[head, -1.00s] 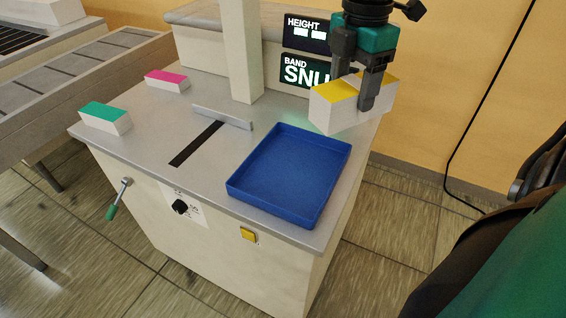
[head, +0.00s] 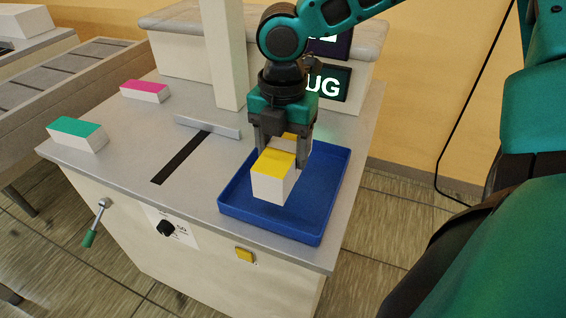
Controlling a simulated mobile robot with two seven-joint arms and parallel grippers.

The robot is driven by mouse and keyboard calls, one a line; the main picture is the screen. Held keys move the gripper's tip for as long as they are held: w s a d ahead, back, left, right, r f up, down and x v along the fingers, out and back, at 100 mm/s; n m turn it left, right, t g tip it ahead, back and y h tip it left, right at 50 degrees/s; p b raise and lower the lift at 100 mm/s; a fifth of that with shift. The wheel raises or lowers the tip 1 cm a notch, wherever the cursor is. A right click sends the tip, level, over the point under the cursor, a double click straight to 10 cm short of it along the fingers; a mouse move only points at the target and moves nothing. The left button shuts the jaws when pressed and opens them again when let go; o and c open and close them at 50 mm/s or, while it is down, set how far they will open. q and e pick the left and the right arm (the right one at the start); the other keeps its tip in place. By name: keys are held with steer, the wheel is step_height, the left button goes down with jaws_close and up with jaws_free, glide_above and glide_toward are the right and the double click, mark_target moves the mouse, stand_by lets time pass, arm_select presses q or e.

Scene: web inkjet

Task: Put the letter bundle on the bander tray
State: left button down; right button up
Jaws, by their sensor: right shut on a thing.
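The letter bundle (head: 272,187) is a white block with a yellow top. My right gripper (head: 282,158) is shut on it, with a dark finger on each side, pointing down. The bundle is over the blue bander tray (head: 323,190), within its rim as seen in the head view. I cannot tell whether its underside touches the tray floor. The arm and bundle hide the back left part of the tray. My left gripper is not in view.
A green-topped block (head: 77,134) and a pink-topped block (head: 145,91) lie on the machine's left side. A low grey bar (head: 207,126) stands beside a dark slot (head: 181,157). An upright post (head: 222,55) rises behind. A display (head: 328,83) reads "UG", partly hidden.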

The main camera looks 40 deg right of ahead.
mark_target(282, 148)
steer(key=shift+f, duration=0.65)
step_height(282, 148, down, 4)
steer(key=shift+f+b, duration=0.25)
steer(key=shift+b, duration=0.4)
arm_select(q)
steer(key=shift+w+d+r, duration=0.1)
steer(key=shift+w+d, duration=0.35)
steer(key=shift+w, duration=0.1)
arm_select(e)
steer(key=shift+f, duration=0.1)
steer(key=o, duration=1.4)
step_height(282, 148, up, 11)
steer(key=p, duration=0.3)
steer(key=shift+f, duration=0.15)
steer(key=shift+r, duration=0.75)
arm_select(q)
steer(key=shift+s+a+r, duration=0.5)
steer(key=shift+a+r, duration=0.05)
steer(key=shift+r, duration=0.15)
